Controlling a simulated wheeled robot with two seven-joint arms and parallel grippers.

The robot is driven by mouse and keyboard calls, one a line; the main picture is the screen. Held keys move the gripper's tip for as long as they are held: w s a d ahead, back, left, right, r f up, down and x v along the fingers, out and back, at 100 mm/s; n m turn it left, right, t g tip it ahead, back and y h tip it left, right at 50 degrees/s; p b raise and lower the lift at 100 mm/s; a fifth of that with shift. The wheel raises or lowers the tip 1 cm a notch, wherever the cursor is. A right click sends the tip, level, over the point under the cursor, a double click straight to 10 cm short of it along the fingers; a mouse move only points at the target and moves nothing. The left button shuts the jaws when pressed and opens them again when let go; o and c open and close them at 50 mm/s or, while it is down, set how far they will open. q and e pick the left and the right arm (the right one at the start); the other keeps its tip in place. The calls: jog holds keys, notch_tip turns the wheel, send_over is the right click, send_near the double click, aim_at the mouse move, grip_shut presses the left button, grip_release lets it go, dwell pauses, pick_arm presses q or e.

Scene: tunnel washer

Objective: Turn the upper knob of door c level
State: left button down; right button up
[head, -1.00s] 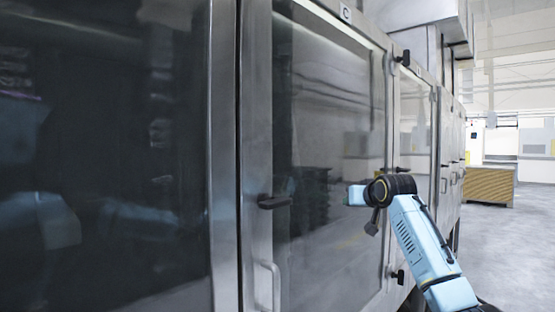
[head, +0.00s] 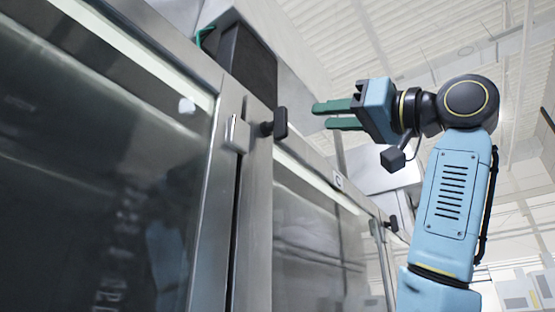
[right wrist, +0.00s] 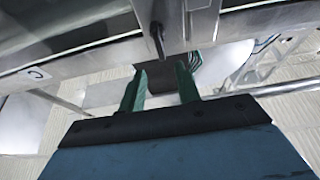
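A black knob (head: 280,122) sits high on the steel frame, between the left glass door and the door marked C (head: 315,235). Its oblong head stands upright in the picture, not level. In the right wrist view a dark knob (right wrist: 157,40) shows beyond the fingers, roughly in line with the gap between them. My right gripper (head: 320,115) is to the right of the knob in the head view, its two green fingers apart and pointing left. It also shows in the right wrist view (right wrist: 160,72), open and empty, apart from the knob. My left gripper is out of view.
A metal handle (head: 236,133) stands just left of the knob. Another black knob (head: 392,224) is farther along the frame. A dark box (head: 245,65) and grey housing rise above the doors. Open room lies to the right.

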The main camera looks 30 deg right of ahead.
aim_at(287, 119)
jog(key=p+x, duration=0.2)
jog(key=x, duration=0.3)
jog(key=shift+w+a+r, duration=0.15)
jog(key=shift+w+r, duration=0.15)
jog(key=shift+r, duration=0.05)
jog(key=p+x, duration=0.2)
jog(key=x, duration=0.3)
jog(key=shift+w+f+p, duration=0.1)
jog(key=shift+w+p, duration=0.05)
jog(key=shift+p, duration=0.2)
jog(key=shift+w+a, duration=0.1)
jog(key=shift+w, duration=0.2)
grip_shut()
